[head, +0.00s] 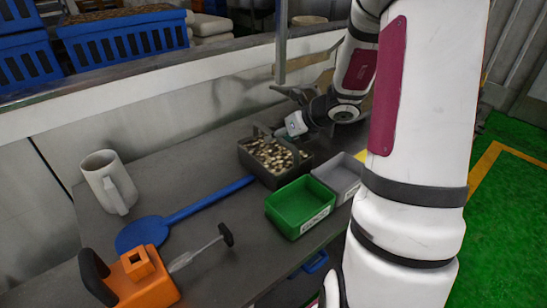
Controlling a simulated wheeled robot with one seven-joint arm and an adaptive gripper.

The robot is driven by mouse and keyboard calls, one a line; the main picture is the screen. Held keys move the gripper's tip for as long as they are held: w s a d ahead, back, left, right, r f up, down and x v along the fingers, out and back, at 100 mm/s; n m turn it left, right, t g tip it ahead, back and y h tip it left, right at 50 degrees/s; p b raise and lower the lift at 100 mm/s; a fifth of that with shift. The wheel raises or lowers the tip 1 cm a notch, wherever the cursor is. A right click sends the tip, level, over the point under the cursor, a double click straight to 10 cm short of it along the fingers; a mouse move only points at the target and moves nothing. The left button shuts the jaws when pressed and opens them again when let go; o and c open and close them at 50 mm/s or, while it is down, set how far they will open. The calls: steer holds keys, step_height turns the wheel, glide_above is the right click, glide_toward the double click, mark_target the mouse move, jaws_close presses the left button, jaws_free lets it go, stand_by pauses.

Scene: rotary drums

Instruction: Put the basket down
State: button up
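A dark grey basket (277,182) filled with many small brass-coloured pieces is near the middle of the head view, at the back right of the grey table (190,145). It looks about level, and its underside is hidden, so I cannot tell whether it touches the table. A dark handle-like part (262,131) stands up at its back edge. My gripper (284,129) reaches in from the right, at the basket's back rim close to this part. The fingertips are small and dark, so I cannot tell whether they are closed on it.
A green tray (301,207) and a grey tray (343,176) stand just in front and right of the basket. A wall (150,105) runs behind.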

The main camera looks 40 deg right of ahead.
steer(key=shift+x, duration=0.85)
steer(key=shift+r, duration=0.1)
steer(key=shift+c, duration=0.6)
jaws_close()
